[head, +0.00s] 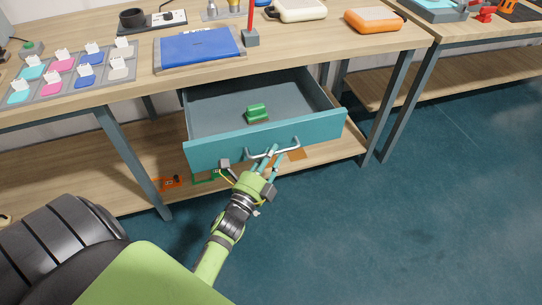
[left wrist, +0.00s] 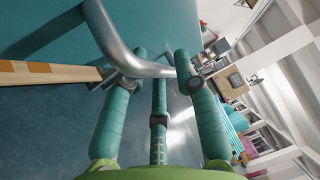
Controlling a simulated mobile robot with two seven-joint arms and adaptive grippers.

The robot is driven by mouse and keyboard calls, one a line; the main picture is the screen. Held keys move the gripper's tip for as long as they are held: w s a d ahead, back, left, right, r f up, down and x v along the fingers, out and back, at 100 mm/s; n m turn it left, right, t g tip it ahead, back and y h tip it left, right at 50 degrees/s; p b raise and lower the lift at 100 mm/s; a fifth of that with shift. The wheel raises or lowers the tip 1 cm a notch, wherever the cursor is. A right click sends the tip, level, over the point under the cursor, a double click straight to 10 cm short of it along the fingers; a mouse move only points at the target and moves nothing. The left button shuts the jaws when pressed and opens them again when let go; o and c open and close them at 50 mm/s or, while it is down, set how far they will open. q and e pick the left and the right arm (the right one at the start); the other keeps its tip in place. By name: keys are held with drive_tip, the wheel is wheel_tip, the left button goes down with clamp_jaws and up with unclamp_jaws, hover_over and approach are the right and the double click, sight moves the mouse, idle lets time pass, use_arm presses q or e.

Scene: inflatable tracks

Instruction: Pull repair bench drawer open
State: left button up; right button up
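The repair bench drawer (head: 262,146), teal outside and grey inside, stands pulled well out from under the wooden bench top. A small green object (head: 257,113) lies inside it. The silver bar handle (head: 287,150) is on its front, and the handle also shows in the left wrist view (left wrist: 112,42). My left gripper (head: 268,158) is at the handle. In the left wrist view its teal fingers (left wrist: 160,70) close around the bar from both sides. The exact finger contact is partly hidden. My right gripper is not in view.
The bench top holds a blue case (head: 198,47), an orange case (head: 372,20) and a rack of coloured pieces (head: 70,72). A lower shelf (head: 135,175) runs under the drawer. A second bench (head: 450,30) stands at right. The floor (head: 430,220) at right is clear.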

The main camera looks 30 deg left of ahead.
use_arm(q)
drive_tip(key=shift+s, duration=0.1)
drive_tip(key=s+f, duration=0.1)
drive_tip(key=s, duration=1)
drive_tip(key=shift+s+d+f, duration=0.25)
drive_tip(key=shift+s+d, duration=0.1)
drive_tip(key=shift+d, duration=0.1)
